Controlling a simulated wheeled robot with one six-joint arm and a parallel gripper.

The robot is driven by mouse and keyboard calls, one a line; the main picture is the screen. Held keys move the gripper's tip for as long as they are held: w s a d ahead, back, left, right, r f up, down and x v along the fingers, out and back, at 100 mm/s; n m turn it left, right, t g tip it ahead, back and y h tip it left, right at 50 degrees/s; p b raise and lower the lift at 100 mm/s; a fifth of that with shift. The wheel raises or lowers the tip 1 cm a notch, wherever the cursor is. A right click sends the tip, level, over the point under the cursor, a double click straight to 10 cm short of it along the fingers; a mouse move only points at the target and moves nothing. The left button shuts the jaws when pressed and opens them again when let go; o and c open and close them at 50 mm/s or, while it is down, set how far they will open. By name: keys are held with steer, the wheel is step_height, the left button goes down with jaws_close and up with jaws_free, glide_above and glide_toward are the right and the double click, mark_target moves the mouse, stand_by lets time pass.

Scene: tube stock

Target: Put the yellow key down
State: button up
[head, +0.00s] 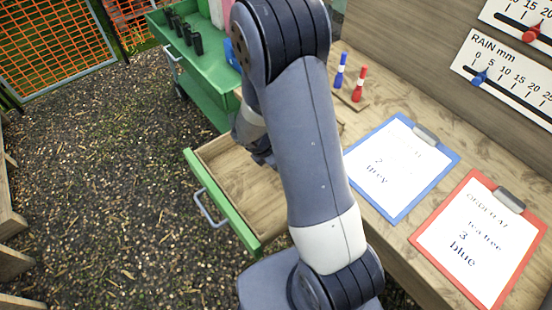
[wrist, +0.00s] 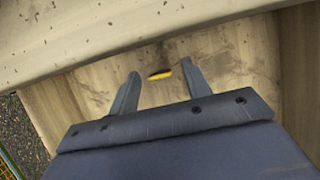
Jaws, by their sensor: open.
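The yellow key (wrist: 160,74) shows in the wrist view as a small yellow piece on the bare wooden floor of the open drawer. My gripper (wrist: 158,78) is over the drawer with its two fingers apart. In the head view my arm hides the key and most of the gripper. The drawer (head: 250,247) has a green front and a metal handle, and it is pulled out.
A green cart (head: 172,60) with several dark pots stands behind the drawer. On the bench to the right lie a blue clipboard (head: 438,186) and a red clipboard (head: 523,224). A blue marker (head: 340,74) and a red marker (head: 358,84) stand upright at the back. Gravel ground is clear at left.

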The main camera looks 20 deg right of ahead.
steer(key=shift+r, duration=0.1)
steer(key=shift+r, duration=0.2)
steer(key=p+v, duration=0.1)
steer(key=v, duration=1)
steer(key=shift+r+p, duration=0.3)
steer(key=shift+r, duration=0.05)
steer(key=shift+a, duration=0.15)
steer(key=shift+c, duration=0.3)
